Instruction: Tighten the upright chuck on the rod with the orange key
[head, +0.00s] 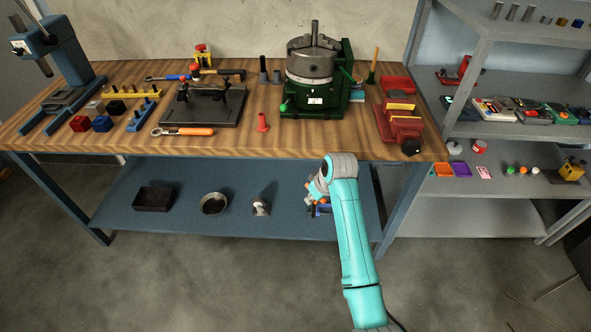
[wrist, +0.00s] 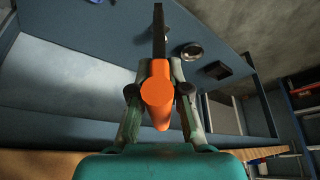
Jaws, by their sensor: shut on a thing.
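The upright chuck (head: 311,62) is a grey three-jawed cylinder on a green base (head: 340,103) at the back of the bench. A grey rod (head: 315,30) stands upright from its middle. My gripper (head: 316,193) is in front of the bench's front edge, below the top and well apart from the chuck. In the wrist view my gripper (wrist: 160,90) is shut on the orange key (wrist: 158,92), whose dark shaft points away from the palm. In the head view the key is mostly hidden by my gripper and wrist.
An orange-handled wrench (head: 183,131) lies at the bench front, left of a red cone-shaped piece (head: 263,122). A red vise (head: 401,115) stands right of the chuck. The lower shelf (head: 110,210) holds a black tray (head: 154,198) and a round bowl (head: 214,203).

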